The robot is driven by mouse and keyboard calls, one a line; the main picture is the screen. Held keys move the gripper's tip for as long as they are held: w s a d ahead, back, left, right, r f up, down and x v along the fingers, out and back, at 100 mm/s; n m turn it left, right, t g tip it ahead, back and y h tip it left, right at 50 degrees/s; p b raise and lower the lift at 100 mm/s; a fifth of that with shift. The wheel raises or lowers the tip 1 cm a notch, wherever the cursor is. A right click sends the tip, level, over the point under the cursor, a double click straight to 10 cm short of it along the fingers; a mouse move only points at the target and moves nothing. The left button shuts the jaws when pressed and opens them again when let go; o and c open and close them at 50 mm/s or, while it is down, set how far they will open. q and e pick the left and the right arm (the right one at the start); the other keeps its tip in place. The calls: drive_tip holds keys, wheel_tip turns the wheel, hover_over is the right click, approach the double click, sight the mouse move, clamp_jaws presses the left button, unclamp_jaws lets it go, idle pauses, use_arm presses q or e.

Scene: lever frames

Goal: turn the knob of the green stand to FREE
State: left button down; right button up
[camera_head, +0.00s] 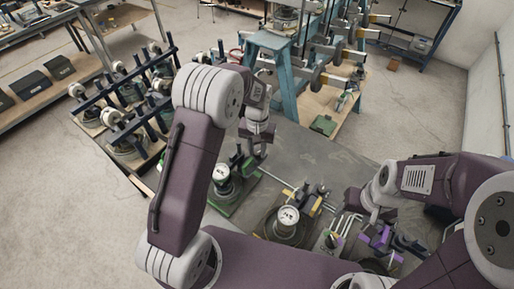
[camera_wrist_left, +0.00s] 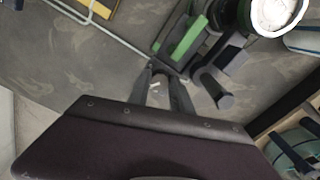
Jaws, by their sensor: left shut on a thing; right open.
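The green stand (camera_head: 239,198) is on the grey table, with a green base plate and a round white-faced dial. Its green block (camera_wrist_left: 182,38) and dark parts lie just ahead of my fingers in the left wrist view. My left gripper (camera_head: 260,150) points down at the far right side of this stand. Its dark fingers (camera_wrist_left: 160,88) are shut on a small part, apparently the stand's knob, mostly hidden between them. No FREE mark or knob setting can be read. My right gripper (camera_head: 366,212) is open near the purple stand, apart from the green one; its fingertips are hard to make out.
A stand with a white dial and yellow part (camera_head: 289,222) and a stand with purple parts (camera_head: 380,238) are to the right. Thin rods cross the table between stands. A blue trestle (camera_head: 272,42) is behind; bare grey tabletop (camera_head: 315,155) lies right of my left gripper.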

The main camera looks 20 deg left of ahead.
use_arm(q)
drive_tip(key=n+p, duration=0.1)
drive_tip(key=n, duration=0.4)
drive_tip(key=shift+n, duration=0.4)
idle(0.4)
drive_tip(key=c, duration=1.1)
unclamp_jaws()
drive_tip(key=shift+c, duration=0.2)
drive_tip(key=shift+d, duration=0.1)
drive_tip(key=shift+f, duration=0.1)
